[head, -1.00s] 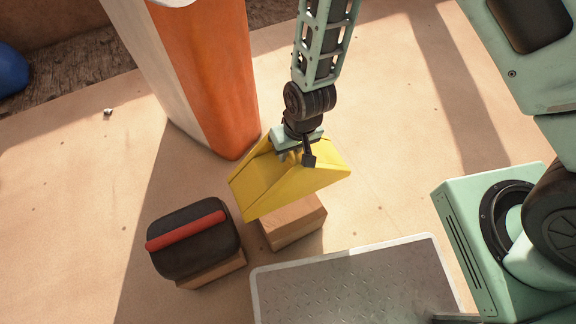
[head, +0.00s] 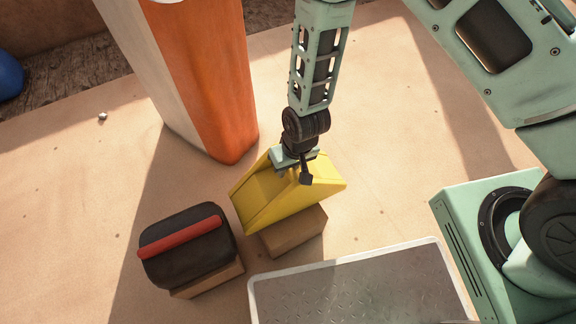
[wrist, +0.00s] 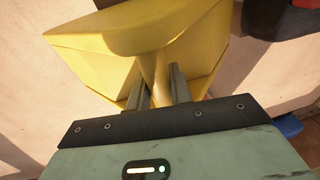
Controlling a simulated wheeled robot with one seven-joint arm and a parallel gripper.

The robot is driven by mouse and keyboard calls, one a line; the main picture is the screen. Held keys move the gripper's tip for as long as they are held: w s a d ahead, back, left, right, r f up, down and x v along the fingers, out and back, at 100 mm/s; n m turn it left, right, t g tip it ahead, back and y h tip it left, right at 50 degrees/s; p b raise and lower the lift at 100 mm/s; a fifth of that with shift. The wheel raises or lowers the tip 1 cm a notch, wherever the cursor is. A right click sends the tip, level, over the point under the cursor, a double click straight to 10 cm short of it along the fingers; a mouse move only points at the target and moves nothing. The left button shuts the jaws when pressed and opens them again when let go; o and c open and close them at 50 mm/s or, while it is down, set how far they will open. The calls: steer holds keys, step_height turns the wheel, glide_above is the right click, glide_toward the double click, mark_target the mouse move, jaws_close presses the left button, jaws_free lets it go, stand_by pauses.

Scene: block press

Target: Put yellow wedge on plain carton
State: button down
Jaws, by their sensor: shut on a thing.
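The yellow wedge (head: 278,192) is in my gripper (head: 297,172), whose fingers are shut on its ridge from above. The wedge also fills the upper part of the wrist view (wrist: 130,62), with the two fingers (wrist: 160,90) on either side of its rib. A plain brown carton (head: 293,236) stands directly below the wedge, which hides much of its top. I cannot tell whether the wedge's underside touches the carton.
A black block with a red bar (head: 187,246) sits on another brown carton (head: 212,281) at the left. A metal tread plate (head: 360,284) lies in front. An orange and white pillar (head: 210,80) stands behind. A blue ball (head: 8,76) is at the far left.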

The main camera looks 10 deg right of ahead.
steer(key=c, duration=1.3)
jaws_free()
steer(key=shift+f, duration=0.1)
steer(key=shift+o, duration=0.2)
steer(key=s+d+r+n+p, duration=0.1)
steer(key=s+r+p, duration=0.15)
steer(key=r, duration=1.15)
steer(key=s+r+n+p, duration=0.1)
steer(key=s+r+p, duration=0.15)
steer(key=r, duration=1.15)
steer(key=s+d+r+n, duration=0.1)
steer(key=s+d+r, duration=0.1)
steer(key=s+r, duration=0.3)
steer(key=s+d+r+n+h, duration=0.1)
steer(key=s+d+r, duration=0.2)
steer(key=s+r, duration=0.1)
steer(key=shift+s+d+r+n+g, duration=0.3)
steer(key=shift+s+d+r+g, duration=0.1)
steer(key=shift+r, duration=0.25)
steer(key=shift+r, duration=0.15)
